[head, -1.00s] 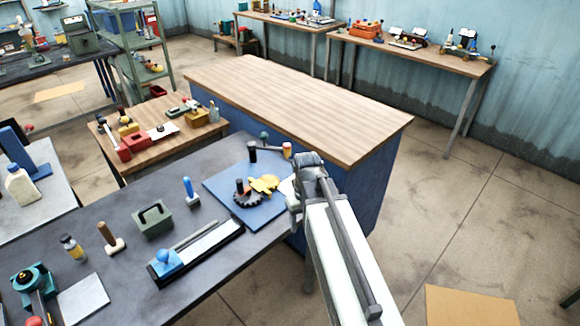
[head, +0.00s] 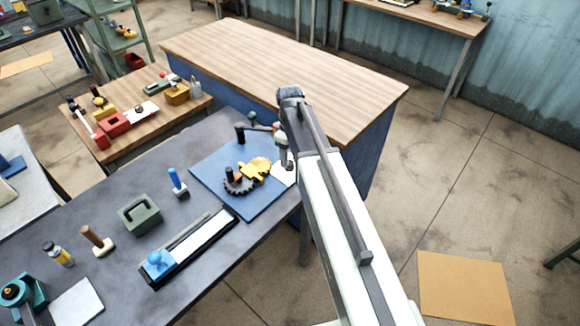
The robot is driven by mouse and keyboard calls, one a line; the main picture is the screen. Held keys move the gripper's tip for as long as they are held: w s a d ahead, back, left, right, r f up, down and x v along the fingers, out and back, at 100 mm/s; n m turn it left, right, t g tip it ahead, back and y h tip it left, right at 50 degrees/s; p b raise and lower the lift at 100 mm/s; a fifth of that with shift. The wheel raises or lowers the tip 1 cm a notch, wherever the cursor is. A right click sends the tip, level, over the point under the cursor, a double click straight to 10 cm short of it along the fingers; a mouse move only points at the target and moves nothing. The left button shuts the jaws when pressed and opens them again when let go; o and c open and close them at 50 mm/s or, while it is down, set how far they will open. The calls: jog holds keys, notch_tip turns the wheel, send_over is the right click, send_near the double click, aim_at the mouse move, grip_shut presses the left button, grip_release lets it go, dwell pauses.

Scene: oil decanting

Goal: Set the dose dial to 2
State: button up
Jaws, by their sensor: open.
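A dark toothed wheel (head: 240,184) with an upright brown-topped knob lies on a blue board (head: 258,205) on the grey workbench. A yellow toothed piece (head: 256,169) sits against its right side. I cannot tell for certain which part is the dose dial, and no numbers are readable. My gripper (head: 288,164) hangs at the end of my arm near the right edge of the board, to the right of the yellow piece. Its jaws are small here and partly hidden by my arm; they are open, with nothing visible between them. A white piece (head: 284,176) shows just below them.
A dark crank-like part (head: 241,134) stands at the board's far edge. On the bench to the left are a blue-handled tool (head: 178,182), a green box (head: 140,214) and a long tray with a blue knob (head: 158,260). A wooden-topped counter (head: 290,65) stands behind.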

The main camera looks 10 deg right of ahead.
aim_at(289, 161)
notch_tip(289, 161, down, 3)
jog(key=shift+a+b, duration=0.1)
jog(key=shift+b, duration=0.75)
jog(key=shift+r, duration=0.1)
grip_shut()
jog(key=shift+d, duration=0.2)
jog(key=shift+a, duration=0.1)
